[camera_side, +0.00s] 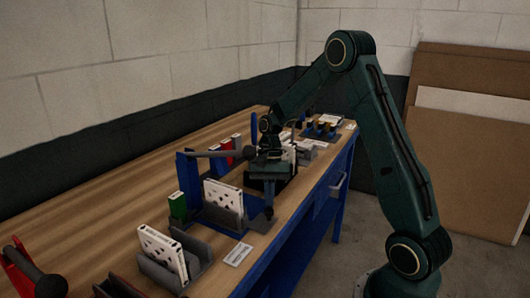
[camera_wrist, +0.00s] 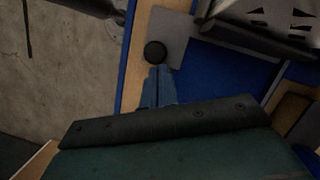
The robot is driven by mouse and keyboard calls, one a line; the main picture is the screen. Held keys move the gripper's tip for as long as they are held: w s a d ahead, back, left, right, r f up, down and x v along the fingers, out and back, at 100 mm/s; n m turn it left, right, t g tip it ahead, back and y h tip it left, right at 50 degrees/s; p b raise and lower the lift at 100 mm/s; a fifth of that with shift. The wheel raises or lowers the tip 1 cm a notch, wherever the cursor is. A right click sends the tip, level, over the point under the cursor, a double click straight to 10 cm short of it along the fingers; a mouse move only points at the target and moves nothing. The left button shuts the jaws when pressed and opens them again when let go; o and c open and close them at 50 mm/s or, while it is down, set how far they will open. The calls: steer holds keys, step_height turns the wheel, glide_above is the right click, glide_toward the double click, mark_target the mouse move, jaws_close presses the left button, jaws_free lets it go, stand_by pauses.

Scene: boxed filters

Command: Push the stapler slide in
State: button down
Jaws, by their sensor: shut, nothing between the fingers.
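The blue stapler station has an upright blue post (camera_side: 187,176) and a grey lever with a dark knob (camera_side: 248,152). A white box with dark marks (camera_side: 222,194) stands in its grey holder. A grey plate (camera_side: 262,224) at the bench-edge side looks like the slide. In the wrist view, the grey plate (camera_wrist: 173,25) carries a round black knob (camera_wrist: 155,52) beside a blue bed (camera_wrist: 225,78). My gripper (camera_side: 268,214) points down at the plate. In the wrist view its shut, empty fingers (camera_wrist: 159,69) end just short of the knob; contact is unclear.
A second white box (camera_side: 163,255) stands in a grey holder in front, near a red lever device (camera_side: 25,272). A green box (camera_side: 178,205) and red boxes (camera_side: 226,150) stand behind. A white label (camera_side: 237,254) lies near the bench edge. Bare wooden bench (camera_side: 110,205) lies left.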

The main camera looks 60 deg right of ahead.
steer(key=shift+s+a+f, duration=0.1)
steer(key=shift+s+a, duration=0.15)
steer(key=shift+a, duration=0.5)
steer(key=shift+d, duration=0.1)
steer(key=shift+w+d, duration=0.3)
steer(key=shift+d, duration=0.15)
steer(key=d, duration=0.1)
steer(key=w+d+r, duration=0.1)
steer(key=w+d, duration=0.1)
steer(key=d, duration=0.1)
steer(key=shift+r, duration=0.25)
steer(key=v, duration=0.9)
steer(key=shift+w+a+r, duration=0.1)
steer(key=shift+r, duration=0.05)
